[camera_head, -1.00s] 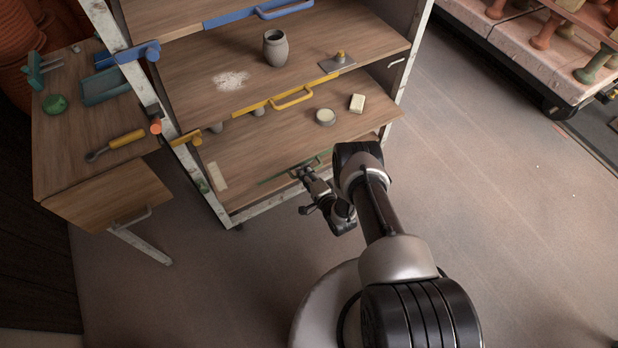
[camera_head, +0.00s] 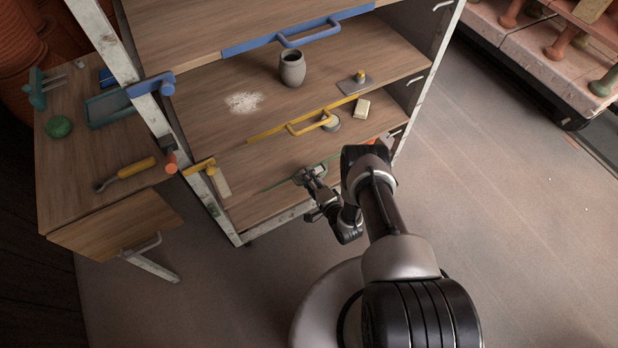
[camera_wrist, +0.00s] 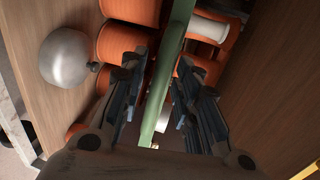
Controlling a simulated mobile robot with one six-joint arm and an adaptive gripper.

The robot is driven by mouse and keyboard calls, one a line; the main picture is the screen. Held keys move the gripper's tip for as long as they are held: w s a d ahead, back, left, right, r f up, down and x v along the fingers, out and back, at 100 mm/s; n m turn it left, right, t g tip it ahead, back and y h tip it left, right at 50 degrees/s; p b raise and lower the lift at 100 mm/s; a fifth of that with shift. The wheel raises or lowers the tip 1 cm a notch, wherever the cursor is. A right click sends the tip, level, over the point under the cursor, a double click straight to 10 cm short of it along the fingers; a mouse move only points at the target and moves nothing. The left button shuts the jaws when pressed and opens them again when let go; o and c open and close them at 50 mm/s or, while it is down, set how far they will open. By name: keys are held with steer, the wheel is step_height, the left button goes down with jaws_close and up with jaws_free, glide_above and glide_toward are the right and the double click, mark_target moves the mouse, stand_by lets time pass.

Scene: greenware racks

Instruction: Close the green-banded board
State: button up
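My gripper (camera_head: 310,174) is at the green handle, on the front edge. In the wrist view the green handle (camera_wrist: 168,75) runs between the fingers of my gripper (camera_wrist: 163,85), which are drawn close in on both sides of it. Contact at the fingertips is partly hard to see.
Above are the yellow-banded board (camera_head: 262,133) and the blue-banded board (camera_head: 250,44). A grey jar (camera_head: 292,70) stands on the yellow-banded board. A side table (camera_head: 75,190) with tools stands at left. The wrist view shows orange spools (camera_wrist: 128,42) and a grey rounded object (camera_wrist: 66,58). Open floor lies at right.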

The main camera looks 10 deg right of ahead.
steer(key=v, duration=1.2)
stand_by(0.5)
